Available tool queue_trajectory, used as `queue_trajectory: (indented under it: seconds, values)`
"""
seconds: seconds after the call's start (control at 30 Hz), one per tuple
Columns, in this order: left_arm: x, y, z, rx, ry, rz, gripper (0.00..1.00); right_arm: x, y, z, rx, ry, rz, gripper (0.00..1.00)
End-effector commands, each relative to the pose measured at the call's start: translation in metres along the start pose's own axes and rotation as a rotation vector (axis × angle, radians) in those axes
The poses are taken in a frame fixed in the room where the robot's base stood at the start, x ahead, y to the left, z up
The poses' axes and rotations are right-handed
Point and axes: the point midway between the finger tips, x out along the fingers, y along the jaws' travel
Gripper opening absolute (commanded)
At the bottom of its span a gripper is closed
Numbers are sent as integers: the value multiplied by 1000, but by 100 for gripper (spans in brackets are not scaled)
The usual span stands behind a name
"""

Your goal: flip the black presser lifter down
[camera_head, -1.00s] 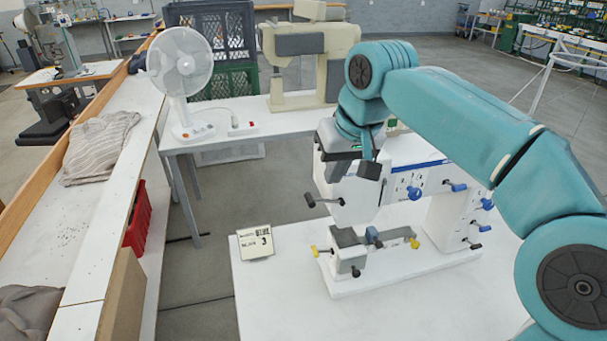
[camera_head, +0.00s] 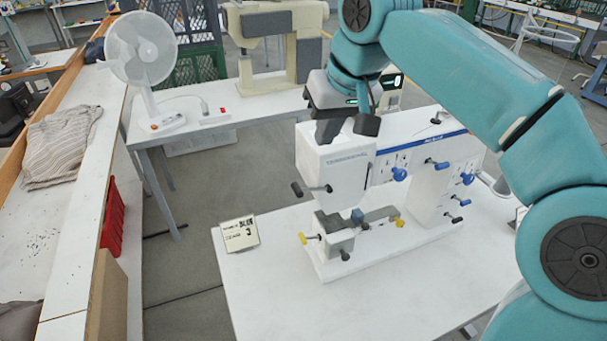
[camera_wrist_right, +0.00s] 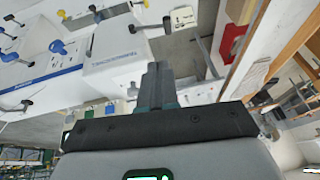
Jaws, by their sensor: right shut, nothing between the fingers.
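The white eyelet press (camera_head: 335,170) stands on the white table. A black-ended lever (camera_head: 297,188), which looks like the presser lifter, sticks out to the left from the front of its head, roughly level. It also shows in the right wrist view (camera_wrist_right: 166,22), beyond the fingertips. My right gripper (camera_head: 328,134) is at the top of the press head, above and to the right of the lever and apart from it. Its fingers are shut and empty, also in the right wrist view (camera_wrist_right: 157,68). Whether they touch the head is unclear. My left gripper is out of view.
Blue-ended levers (camera_head: 400,174) and more black-ended ones (camera_head: 463,202) sit on the press's right part. Yellow knobs (camera_head: 399,223) flank its base. A label card (camera_head: 239,234) stands at left. The table front (camera_head: 300,305) is clear. A fan (camera_head: 142,62) stands behind.

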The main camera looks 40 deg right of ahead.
Motion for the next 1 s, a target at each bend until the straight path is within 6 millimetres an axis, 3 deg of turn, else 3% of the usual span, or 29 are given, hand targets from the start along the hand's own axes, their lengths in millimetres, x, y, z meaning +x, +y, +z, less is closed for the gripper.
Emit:
queue_trajectory:
  seconds: [0.3,0.5,0.7,1.0]
  values:
    - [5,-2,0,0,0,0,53,69,-1,-1,1,-6,1,0]
    - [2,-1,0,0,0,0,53,105,-6,0,-1,-4,0,0]
    - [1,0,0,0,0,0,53,124,-10,4,0,-2,0,0]
    - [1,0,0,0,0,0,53,128,-10,4,0,0,-1,0]
